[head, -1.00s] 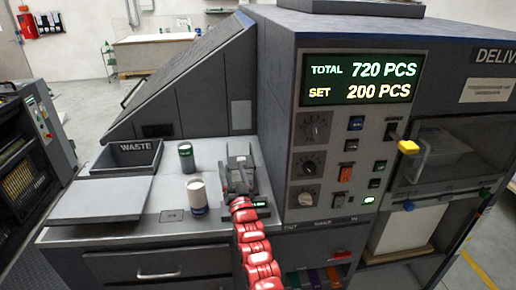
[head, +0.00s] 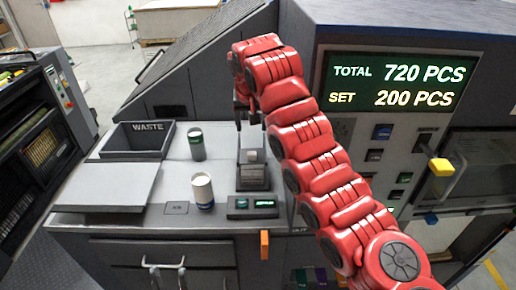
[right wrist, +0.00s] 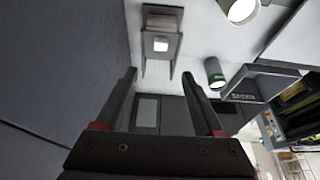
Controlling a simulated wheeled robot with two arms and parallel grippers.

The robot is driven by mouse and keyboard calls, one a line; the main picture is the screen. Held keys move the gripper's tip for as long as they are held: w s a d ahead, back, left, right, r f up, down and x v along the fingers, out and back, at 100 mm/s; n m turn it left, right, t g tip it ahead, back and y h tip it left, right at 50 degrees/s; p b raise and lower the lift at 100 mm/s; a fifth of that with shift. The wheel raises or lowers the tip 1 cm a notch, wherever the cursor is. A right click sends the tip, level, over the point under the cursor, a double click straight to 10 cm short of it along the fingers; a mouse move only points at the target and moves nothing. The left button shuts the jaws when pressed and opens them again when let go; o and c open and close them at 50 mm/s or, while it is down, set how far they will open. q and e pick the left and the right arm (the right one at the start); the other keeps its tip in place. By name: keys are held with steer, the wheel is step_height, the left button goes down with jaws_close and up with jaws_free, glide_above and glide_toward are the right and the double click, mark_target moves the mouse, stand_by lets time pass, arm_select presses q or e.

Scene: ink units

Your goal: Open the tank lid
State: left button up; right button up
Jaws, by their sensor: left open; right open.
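The small grey tank unit (head: 254,177) stands on the worktop, with a pale block (head: 250,155) on its upper part. In the right wrist view the unit (right wrist: 161,22) and its pale block (right wrist: 161,44) lie beyond my fingertips. I cannot clearly tell the lid's edges or whether it is shut. My right gripper (head: 248,118) is above and behind the block in the head view. It is open and empty, its fingers apart in the right wrist view (right wrist: 160,74). My left gripper is not in view.
A green-banded can (head: 196,144) and a white can (head: 203,191) stand left of the unit. The WASTE bin (head: 128,154) and a flat grey panel (head: 105,183) are further left. The tall control cabinet (head: 400,60) rises on the right. A sloped grey housing (head: 190,60) is behind.

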mark_target(252, 154)
steer(key=p+x, duration=0.5)
steer(key=x, duration=0.9)
steer(key=shift+w+a+f, duration=0.1)
steer(key=shift+a+f, duration=0.05)
steer(key=shift+f, duration=0.05)
steer(key=shift+b+x, duration=0.5)
steer(key=shift+x, duration=0.75)
steer(key=shift+r, duration=0.1)
jaws_close()
